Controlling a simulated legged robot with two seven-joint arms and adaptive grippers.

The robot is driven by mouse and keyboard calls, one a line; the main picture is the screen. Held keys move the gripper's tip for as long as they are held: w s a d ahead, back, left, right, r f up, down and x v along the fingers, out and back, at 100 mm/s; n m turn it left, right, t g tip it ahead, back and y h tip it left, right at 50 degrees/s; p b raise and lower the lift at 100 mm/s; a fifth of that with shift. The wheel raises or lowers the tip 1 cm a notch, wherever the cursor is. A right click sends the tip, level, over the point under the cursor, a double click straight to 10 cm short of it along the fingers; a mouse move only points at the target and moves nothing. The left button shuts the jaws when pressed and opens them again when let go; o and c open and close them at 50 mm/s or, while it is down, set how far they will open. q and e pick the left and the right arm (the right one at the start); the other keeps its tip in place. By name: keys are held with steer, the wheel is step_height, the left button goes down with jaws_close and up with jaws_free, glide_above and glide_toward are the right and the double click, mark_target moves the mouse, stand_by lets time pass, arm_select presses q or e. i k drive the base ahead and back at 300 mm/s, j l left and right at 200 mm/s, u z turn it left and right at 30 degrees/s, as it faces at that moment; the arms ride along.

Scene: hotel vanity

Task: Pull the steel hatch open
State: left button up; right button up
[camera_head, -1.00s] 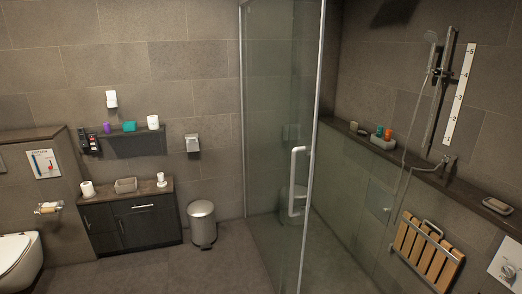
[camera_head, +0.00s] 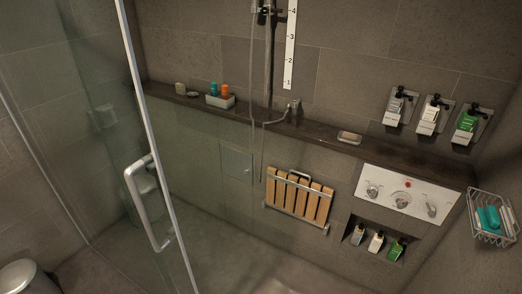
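A square grey panel (camera_head: 236,162), which looks like the steel hatch, is set flush in the shower's back wall below the ledge. It looks closed, with a small dark mark near its right side. It lies left of the folded wooden seat and beyond the glass door's edge. Neither of my grippers shows in the view.
The glass shower door (camera_head: 90,130) with its long handle (camera_head: 150,205) stands at the left. A slatted wooden seat (camera_head: 300,200) is folded against the wall. A hanging hose (camera_head: 266,110) runs near the panel. The ledge (camera_head: 310,131) carries bottles and a soap dish. The floor is clear.

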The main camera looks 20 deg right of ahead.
mark_target(237, 164)
steer(key=i+l+z, duration=0.2)
steer(key=i, duration=0.25)
steer(key=i+l+z, duration=0.2)
steer(key=i, duration=0.25)
steer(key=j, duration=0.1)
